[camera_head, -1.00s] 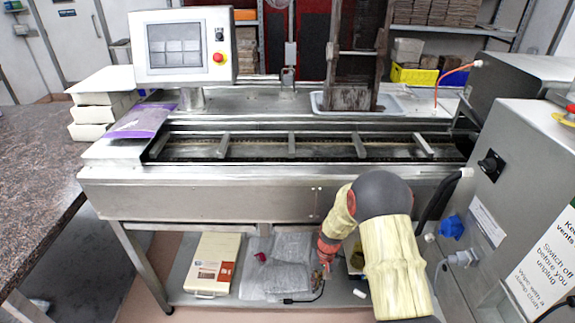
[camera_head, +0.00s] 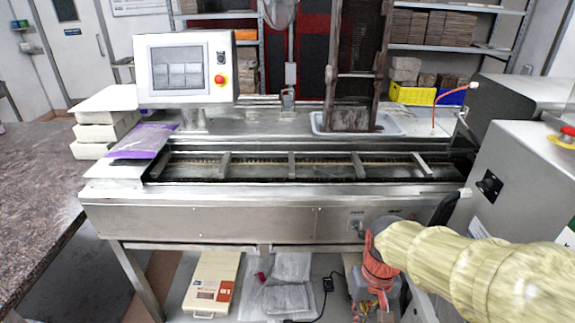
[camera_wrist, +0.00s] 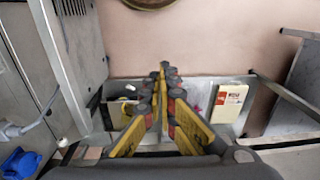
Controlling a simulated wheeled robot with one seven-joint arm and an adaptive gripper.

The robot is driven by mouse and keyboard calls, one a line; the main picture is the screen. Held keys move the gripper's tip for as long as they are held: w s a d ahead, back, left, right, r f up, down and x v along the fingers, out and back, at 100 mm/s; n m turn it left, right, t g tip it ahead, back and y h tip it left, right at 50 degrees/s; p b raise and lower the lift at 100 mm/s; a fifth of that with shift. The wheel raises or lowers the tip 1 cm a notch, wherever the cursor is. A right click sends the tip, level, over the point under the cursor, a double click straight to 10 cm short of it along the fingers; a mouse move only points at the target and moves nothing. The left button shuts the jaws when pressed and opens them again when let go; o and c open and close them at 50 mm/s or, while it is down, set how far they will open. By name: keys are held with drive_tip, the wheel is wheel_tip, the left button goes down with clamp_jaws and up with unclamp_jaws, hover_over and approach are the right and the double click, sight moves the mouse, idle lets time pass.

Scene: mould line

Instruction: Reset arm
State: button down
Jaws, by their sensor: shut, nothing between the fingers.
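My gripper shows in the wrist view (camera_wrist: 163,72), pointing down over the lower shelf, its yellow and dark fingers together at the tips with nothing between them. In the head view my arm, in a pale yellow sleeve, comes in from the right edge. Its orange-red wrist part hangs in front of the machine's lower right, and the fingertips are hard to make out there. The steel mould line machine (camera_head: 225,222) stands across the middle, with an open channel crossed by several bars.
A lower shelf (camera_wrist: 238,85) holds a cream box (camera_head: 213,282), clear plastic bags (camera_head: 285,297) and a black cable. A grey control cabinet (camera_head: 525,180) stands close on the right. A touch screen (camera_head: 180,68) is at back left. A granite counter (camera_head: 35,190) lies on the left.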

drive_tip(key=s+d+r+t+p, duration=0.1)
drive_tip(key=s+r+t, duration=0.4)
drive_tip(key=r, duration=0.9)
drive_tip(key=s+d, duration=0.1)
drive_tip(key=s, duration=0.2)
